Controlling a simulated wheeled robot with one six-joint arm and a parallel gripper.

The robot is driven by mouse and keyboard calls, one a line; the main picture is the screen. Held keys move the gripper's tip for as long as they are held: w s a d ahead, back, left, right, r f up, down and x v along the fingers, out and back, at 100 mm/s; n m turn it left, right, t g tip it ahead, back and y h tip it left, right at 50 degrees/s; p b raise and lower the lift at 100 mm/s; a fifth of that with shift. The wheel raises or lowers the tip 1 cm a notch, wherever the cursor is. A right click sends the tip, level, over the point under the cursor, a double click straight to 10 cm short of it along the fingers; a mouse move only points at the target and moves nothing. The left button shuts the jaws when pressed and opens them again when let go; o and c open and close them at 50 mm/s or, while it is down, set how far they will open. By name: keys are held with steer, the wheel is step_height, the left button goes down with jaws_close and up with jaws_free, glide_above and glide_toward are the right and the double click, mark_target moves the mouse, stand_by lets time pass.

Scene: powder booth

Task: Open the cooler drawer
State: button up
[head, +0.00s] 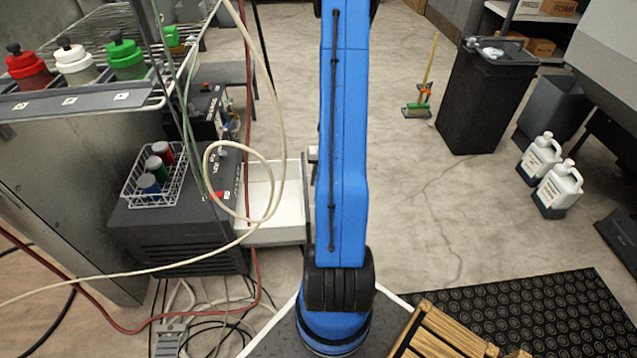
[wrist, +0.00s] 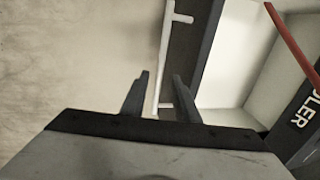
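The cooler (head: 180,240) is a dark box at the left in the head view; part of its lettering, "OLER", shows in the wrist view (wrist: 305,118). Its drawer (head: 285,205) stands pulled out to the right, with a white, empty-looking inside; it also shows in the wrist view (wrist: 225,65). The drawer's pale bar handle (wrist: 166,55) runs along its dark front. My gripper (wrist: 160,85) is open, with one finger on each side of the handle's line and gaps visible. Whether a finger touches the handle is unclear. In the head view my blue arm hides my gripper.
A wire basket of small jars (head: 155,175) sits on the cooler. A pale hose (head: 275,160) and a red hose (head: 250,265) hang across the cooler and drawer. A rack with powder pots (head: 75,62) stands above left.

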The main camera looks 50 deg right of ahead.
step_height(320, 180, up, 15)
steer(key=s+d, duration=0.2)
stand_by(0.3)
steer(key=shift+s+d+r, duration=0.1)
stand_by(0.4)
